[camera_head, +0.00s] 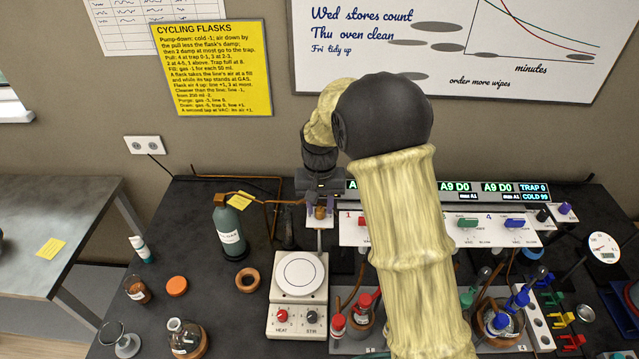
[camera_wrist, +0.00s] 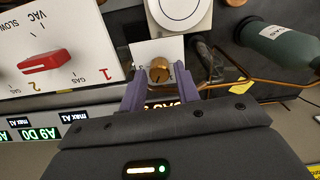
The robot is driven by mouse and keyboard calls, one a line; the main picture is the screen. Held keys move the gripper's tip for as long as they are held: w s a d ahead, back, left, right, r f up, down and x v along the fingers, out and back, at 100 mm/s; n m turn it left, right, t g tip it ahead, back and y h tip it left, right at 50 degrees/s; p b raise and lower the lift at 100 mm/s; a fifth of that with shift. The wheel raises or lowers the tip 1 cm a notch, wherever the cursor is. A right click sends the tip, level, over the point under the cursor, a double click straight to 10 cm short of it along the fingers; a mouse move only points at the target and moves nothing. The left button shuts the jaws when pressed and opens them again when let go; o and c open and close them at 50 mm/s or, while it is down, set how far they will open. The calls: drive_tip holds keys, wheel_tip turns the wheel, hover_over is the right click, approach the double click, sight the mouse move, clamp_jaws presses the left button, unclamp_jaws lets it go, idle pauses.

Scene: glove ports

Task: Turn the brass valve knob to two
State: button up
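The brass valve knob (camera_wrist: 159,70) sits on a small white plate (camera_wrist: 158,48) in the wrist view. It also shows in the head view (camera_head: 320,212), partly covered by my gripper (camera_head: 318,203). In the wrist view my gripper's two purple fingers (camera_wrist: 160,84) stand on either side of the knob, with a narrow gap showing at each side. The fingers are open. Marks on the plate are mostly hidden or too small, so I cannot tell the knob's setting.
A white panel with a red knob (camera_wrist: 46,62) stands close beside the plate. A hotplate (camera_head: 298,290) is in front, a grey-green gas bottle (camera_head: 229,235) to the left, with a copper pipe between. Green displays (camera_head: 458,189) run behind. My arm hides the panel's middle.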

sight(320, 209)
wheel_tip(320, 209, up, 17)
drive_tip(key=b, duration=0.3)
idle(0.3)
drive_tip(key=s+d+f+t, duration=0.2)
drive_tip(key=s+d+f, duration=1.3)
drive_tip(key=s, duration=0.4)
drive_tip(key=shift+f+t, duration=0.3)
